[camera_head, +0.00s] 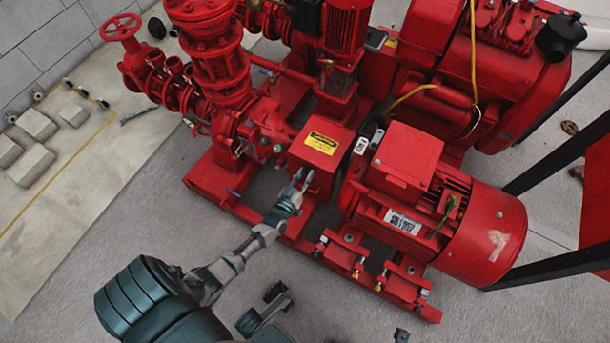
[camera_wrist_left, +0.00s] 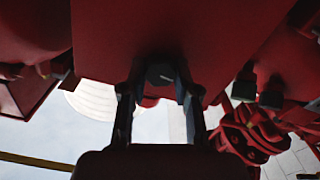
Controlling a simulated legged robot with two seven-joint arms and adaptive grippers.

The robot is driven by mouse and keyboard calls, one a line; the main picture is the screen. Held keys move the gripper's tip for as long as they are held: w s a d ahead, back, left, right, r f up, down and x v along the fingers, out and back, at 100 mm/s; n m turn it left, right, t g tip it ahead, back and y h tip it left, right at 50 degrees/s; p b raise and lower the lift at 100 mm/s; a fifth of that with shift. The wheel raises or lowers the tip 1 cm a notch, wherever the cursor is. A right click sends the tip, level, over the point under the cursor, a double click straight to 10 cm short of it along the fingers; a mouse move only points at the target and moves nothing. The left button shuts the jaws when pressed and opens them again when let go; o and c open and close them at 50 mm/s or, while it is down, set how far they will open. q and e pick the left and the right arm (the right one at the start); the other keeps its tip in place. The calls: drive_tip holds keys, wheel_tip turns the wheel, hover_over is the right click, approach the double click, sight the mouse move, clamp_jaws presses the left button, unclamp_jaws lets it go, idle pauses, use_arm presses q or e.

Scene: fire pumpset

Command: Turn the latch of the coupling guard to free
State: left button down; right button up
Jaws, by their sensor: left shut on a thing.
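The coupling guard (camera_head: 322,146) is a red box with a yellow label, between the red pump and the red motor in the head view. My left gripper (camera_head: 299,180) reaches its lower front face from the front left. In the left wrist view, the two dark fingers of my left gripper (camera_wrist_left: 158,90) stand on either side of a small dark latch (camera_wrist_left: 160,74) beneath the red guard (camera_wrist_left: 170,30). The gripper is shut on this latch. The latch's exact angle is too dark to tell. In the head view the fingers hide the latch.
The red motor (camera_head: 495,225) stands right of the guard, and the pump (camera_head: 262,130) with pipes stands left. The red base frame (camera_head: 225,190) runs below. Pale blocks (camera_head: 36,124) lie on the floor at far left. Grey floor in front is mostly clear.

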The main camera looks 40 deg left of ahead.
use_arm(q)
drive_tip(key=shift+s+d+f+n, duration=0.1)
drive_tip(key=shift+s+f+n, duration=0.15)
drive_tip(key=shift+f+n, duration=0.3)
drive_tip(key=c, duration=0.8)
unclamp_jaws()
drive_tip(key=shift+c, duration=0.2)
drive_tip(key=shift+w+r, duration=0.15)
drive_tip(key=v, duration=1.2)
